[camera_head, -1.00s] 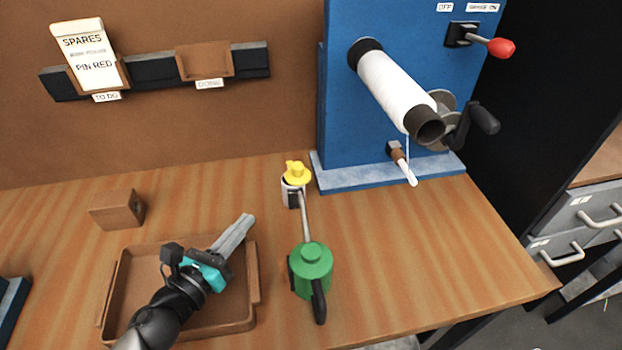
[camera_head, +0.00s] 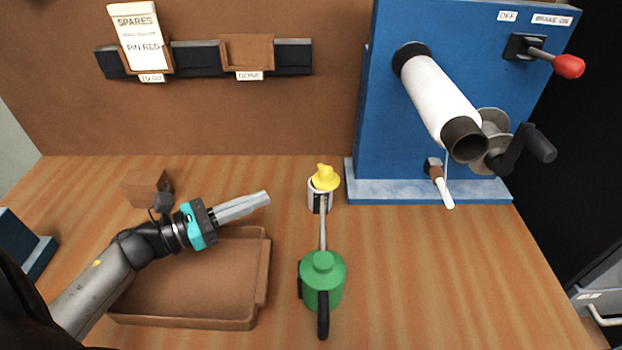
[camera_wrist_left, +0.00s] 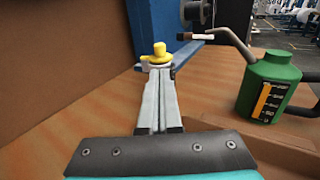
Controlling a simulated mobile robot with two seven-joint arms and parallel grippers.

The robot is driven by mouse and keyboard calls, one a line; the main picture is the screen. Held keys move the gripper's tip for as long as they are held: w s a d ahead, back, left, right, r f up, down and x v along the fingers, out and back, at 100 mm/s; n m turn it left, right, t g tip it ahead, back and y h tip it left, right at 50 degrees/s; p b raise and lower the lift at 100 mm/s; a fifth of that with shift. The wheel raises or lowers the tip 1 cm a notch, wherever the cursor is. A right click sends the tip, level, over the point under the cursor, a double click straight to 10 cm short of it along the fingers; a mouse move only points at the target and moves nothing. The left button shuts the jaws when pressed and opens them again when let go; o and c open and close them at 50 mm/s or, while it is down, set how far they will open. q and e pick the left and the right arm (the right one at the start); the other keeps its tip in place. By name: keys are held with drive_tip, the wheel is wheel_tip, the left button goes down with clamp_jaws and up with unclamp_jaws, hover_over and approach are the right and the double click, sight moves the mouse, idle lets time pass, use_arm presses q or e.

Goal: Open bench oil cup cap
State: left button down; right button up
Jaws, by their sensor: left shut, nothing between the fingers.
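The bench oil cup (camera_head: 319,195) is a small white cup with a dark patch, standing on the bench left of the blue machine. Its yellow cap (camera_head: 324,178) sits on top; I cannot tell whether it is fully closed. In the left wrist view the yellow cap (camera_wrist_left: 159,54) shows just beyond my fingertips, and the fingers hide most of the cup. My left gripper (camera_head: 267,196) is shut and empty, pointing right toward the cup, with a gap between them in the head view. My right gripper is not in view.
A green oil can (camera_head: 323,282) stands in front of the cup, its spout reaching toward it. A brown tray (camera_head: 262,290) lies below my left arm, with a brown block (camera_head: 145,186) behind. The blue machine (camera_head: 400,150) stands right. Bench right of the can is clear.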

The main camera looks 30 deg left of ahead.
sight(321, 175)
use_arm(q)
drive_tip(key=p+x, duration=0.1)
drive_tip(key=x, duration=1)
drive_tip(key=shift+d, duration=0.1)
